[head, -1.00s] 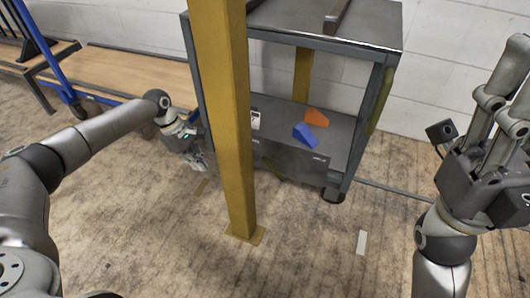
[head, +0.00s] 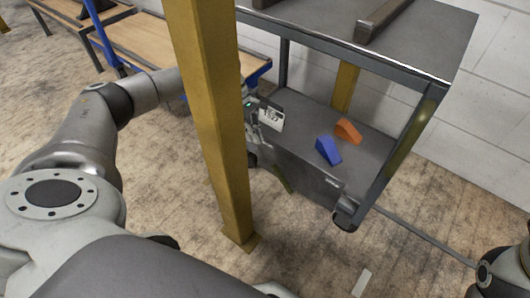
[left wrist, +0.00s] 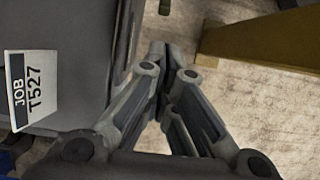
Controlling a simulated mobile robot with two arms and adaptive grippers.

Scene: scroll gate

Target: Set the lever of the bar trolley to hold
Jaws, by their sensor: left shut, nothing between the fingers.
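A grey two-level trolley (head: 436,72) stands by the wall in the head view. I cannot clearly make out a lever; a thin olive-green strip (head: 284,180) shows low by the front panel. My left gripper (left wrist: 168,50) is shut and empty, beside the grey labelled body. In the head view it is mostly hidden behind the yellow post. My right gripper is out of view.
A yellow post (head: 213,120) stands between me and the trolley's left end. A blue wedge (head: 328,151) and an orange wedge (head: 348,131) lie on the lower shelf. Wooden-decked blue carts (head: 150,45) stand at the back left.

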